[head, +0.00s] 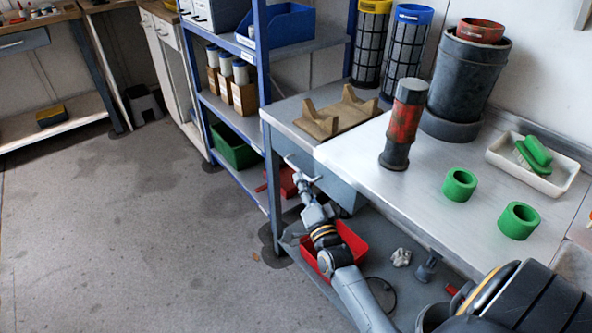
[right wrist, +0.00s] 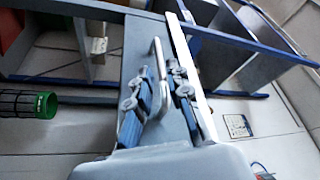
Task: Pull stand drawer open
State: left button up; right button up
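The stand drawer (head: 341,187) is a grey-blue box front under the left end of the metal worktable (head: 350,165). It looks shut or nearly so. In the right wrist view its grey front (right wrist: 139,45) carries a pale bar handle (right wrist: 157,62). My right gripper (head: 302,172) is in front of the drawer. In the right wrist view the right gripper (right wrist: 166,98) has its fingers apart, one on each side of the handle. I cannot tell whether either finger touches it. My left gripper is not in view.
A red bin (head: 350,240) sits on the lower shelf below my right arm. A blue-framed shelf rack (head: 262,85) stands just left of the table. A red-and-black cylinder (head: 402,125) and a brown cradle (head: 336,113) are on top. The floor at left is clear.

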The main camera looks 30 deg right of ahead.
aim_at(296, 169)
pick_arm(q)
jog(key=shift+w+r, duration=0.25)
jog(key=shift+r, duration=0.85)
pick_arm(e)
jog(key=shift+x, duration=2.7)
grip_shut()
